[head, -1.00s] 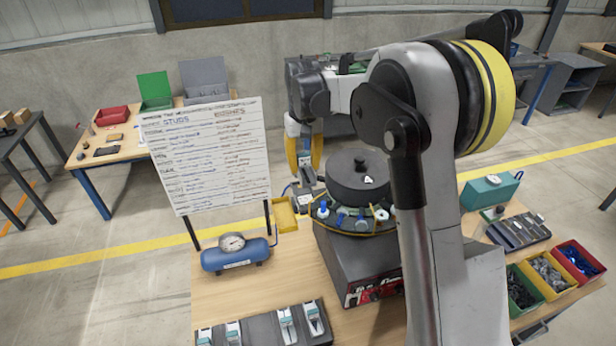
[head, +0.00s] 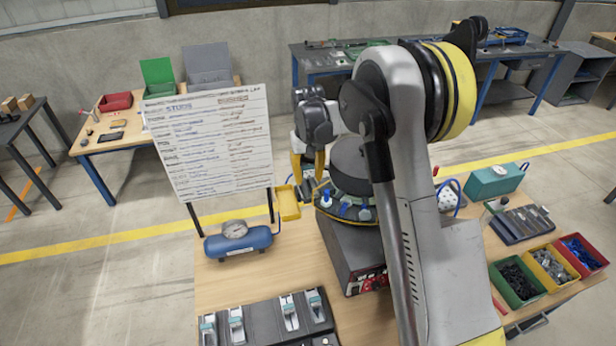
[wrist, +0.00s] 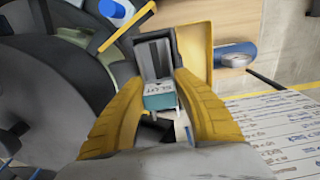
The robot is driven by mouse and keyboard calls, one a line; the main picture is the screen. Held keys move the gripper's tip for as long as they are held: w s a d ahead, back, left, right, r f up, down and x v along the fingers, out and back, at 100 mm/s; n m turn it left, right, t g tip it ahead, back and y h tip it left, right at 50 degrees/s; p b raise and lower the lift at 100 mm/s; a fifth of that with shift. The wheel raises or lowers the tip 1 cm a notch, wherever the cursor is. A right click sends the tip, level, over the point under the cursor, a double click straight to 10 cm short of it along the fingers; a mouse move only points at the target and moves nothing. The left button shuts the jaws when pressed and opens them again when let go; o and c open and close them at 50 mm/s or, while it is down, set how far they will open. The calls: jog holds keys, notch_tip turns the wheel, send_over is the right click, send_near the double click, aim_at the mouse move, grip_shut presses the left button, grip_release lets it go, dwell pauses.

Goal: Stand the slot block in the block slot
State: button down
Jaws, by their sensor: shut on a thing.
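The slot block (wrist: 160,98), teal with a white lettered face, sits between the yellow fingers of my gripper (wrist: 156,84) in the wrist view. My gripper is shut on it. The block slot, a dark grey holder with an upright channel (wrist: 155,57), is just beyond the block, close in line with it. I cannot tell whether the block touches the holder or is inside it. In the head view my gripper (head: 308,166) points down beside the round bowl feeder (head: 352,165); the block is not clearly visible there.
A yellow tray (head: 288,203) stands close beside the slot, left of the feeder. A written board (head: 209,145) on posts and a blue gauge tank (head: 238,243) are further left. A dark rack of teal-topped pieces (head: 265,325) lies in front. Bare table lies between.

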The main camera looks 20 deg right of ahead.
jog(key=shift+s, duration=0.1)
jog(key=shift+f, duration=0.15)
jog(key=c, duration=1)
grip_release()
jog(key=shift+c, duration=0.2)
